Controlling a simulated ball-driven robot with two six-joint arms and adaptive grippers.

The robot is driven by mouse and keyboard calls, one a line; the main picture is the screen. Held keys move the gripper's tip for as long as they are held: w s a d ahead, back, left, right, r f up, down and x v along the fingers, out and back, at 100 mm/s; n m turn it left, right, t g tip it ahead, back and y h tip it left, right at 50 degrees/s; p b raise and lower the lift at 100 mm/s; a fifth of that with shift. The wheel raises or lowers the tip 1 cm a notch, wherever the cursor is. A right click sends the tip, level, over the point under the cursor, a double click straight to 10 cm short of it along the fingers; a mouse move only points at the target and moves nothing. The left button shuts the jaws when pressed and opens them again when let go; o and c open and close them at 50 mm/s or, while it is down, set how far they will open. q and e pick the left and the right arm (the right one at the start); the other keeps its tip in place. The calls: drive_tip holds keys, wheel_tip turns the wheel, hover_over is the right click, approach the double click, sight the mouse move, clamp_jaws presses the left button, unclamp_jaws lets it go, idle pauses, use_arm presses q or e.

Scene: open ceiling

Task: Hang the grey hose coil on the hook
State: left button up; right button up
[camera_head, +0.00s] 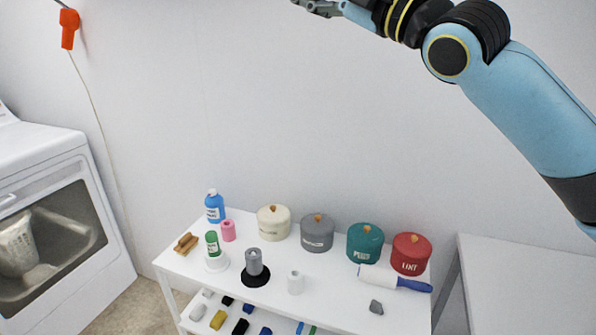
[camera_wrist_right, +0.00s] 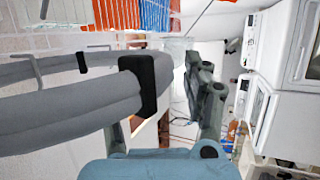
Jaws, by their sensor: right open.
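The grey hose coil (camera_wrist_right: 80,113) fills the left of the right wrist view, with a black strap (camera_wrist_right: 146,84) around its near part. A thin grey hook (camera_wrist_right: 24,58) crosses the coil's upper band at the far left; I cannot tell whether it bears the coil. My right gripper (camera_wrist_right: 172,72) is open. One finger shows right of the strap, apart from it; the other is mostly hidden behind the coil. In the head view my right gripper (camera_head: 317,6) is cut off by the top edge. My left gripper is not in view.
Orange (camera_wrist_right: 155,14) and blue (camera_wrist_right: 120,13) coils are at the top of the wrist view. In the head view, a white shelf table (camera_head: 210,292) holds tins, bottles and spools. A white machine (camera_head: 50,145) stands left and a grey table (camera_head: 520,280) right.

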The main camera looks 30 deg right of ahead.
drive_tip(key=shift+r+p, duration=0.55)
drive_tip(key=shift+r, duration=0.25)
drive_tip(key=s+a+p, duration=0.5)
drive_tip(key=s+a, duration=0.4)
drive_tip(key=a, duration=0.1)
wheel_tip(320, 180, down, 33)
drive_tip(key=w+d+m+g+b, duration=0.1)
drive_tip(key=d+m+g+b, duration=0.2)
drive_tip(key=m+g+b, duration=0.95)
drive_tip(key=s+d+f+m+g+h+b, duration=0.3)
drive_tip(key=s+d+f+h, duration=0.1)
drive_tip(key=s+f, duration=0.65)
drive_tip(key=s+d+f+m+g+h+b, duration=0.3)
drive_tip(key=s+f+m+h, duration=0.1)
drive_tip(key=s+f, duration=0.7)
drive_tip(key=s+f+x, duration=0.1)
drive_tip(key=s+x, duration=0.2)
drive_tip(key=x, duration=1)
drive_tip(key=s+d+x, duration=0.1)
drive_tip(key=s+x, duration=0.2)
drive_tip(key=x, duration=0.9)
drive_tip(key=s+f+g, duration=0.1)
drive_tip(key=s+f, duration=1.6)
drive_tip(key=s, duration=0.1)
drive_tip(key=shift+s+d+g, duration=0.35)
drive_tip(key=shift+d, duration=0.05)
